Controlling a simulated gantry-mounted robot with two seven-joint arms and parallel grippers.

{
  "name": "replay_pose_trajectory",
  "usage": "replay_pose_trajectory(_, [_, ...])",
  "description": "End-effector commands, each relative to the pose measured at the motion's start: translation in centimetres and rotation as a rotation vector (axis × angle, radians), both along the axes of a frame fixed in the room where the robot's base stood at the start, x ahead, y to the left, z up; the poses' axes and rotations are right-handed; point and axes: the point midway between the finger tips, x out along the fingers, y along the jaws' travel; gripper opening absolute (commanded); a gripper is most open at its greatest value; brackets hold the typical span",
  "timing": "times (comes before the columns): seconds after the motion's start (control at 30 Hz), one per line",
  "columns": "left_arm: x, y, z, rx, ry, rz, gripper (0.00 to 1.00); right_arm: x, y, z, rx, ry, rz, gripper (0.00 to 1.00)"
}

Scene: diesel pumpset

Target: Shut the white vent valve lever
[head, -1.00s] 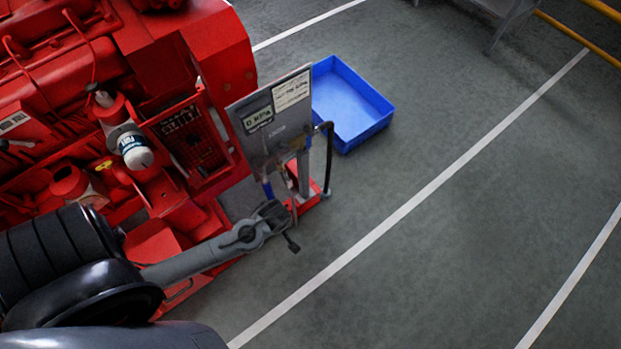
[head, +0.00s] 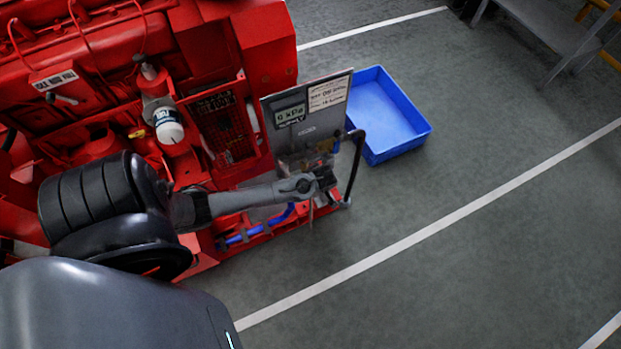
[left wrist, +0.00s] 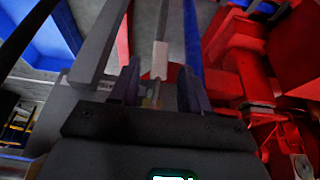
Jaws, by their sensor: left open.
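The white lever (left wrist: 160,60) shows in the left wrist view as a pale bar with a white end, pointing down between my left gripper's fingers. My left gripper (left wrist: 161,88) is open, with one dark finger on each side of the lever's end. I cannot tell whether either finger touches it. In the head view my left gripper (head: 326,180) is at the foot of the grey gauge panel (head: 308,112). There the gripper and panel hide most of the valve, and I cannot make out the lever. My right gripper is in neither view.
The red diesel engine (head: 265,45) fills the left side. A black curved hose (head: 357,165) stands just right of my gripper. A blue hose (head: 245,236) runs low beneath my arm. A blue tray (head: 385,115) lies behind the panel. The floor to the right is clear.

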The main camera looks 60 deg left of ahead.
Motion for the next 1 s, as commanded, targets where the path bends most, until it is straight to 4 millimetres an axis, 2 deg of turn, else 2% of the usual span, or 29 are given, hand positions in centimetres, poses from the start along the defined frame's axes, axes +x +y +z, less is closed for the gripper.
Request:
replay_pose_trajectory(0.03, [0.0,0.3,-0.9,-0.001,0.001,0.001,0.47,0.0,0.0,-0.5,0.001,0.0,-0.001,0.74])
replay_pose_trajectory(0.23, [0.1,1.0,-2.5,0.0,-0.001,0.001,0.47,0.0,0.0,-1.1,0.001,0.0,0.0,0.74])
replay_pose_trajectory(0.67, [0.1,1.2,-2.9,-0.001,-0.001,0.0,0.45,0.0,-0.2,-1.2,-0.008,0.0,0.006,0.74])
replay_pose_trajectory(0.93, [0.1,1.2,-2.9,-0.001,-0.001,0.0,0.04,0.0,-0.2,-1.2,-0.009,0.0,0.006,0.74])
replay_pose_trajectory(1.0, [0.1,1.2,-2.9,-0.001,-0.001,0.0,0.0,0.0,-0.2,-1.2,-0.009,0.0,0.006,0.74])
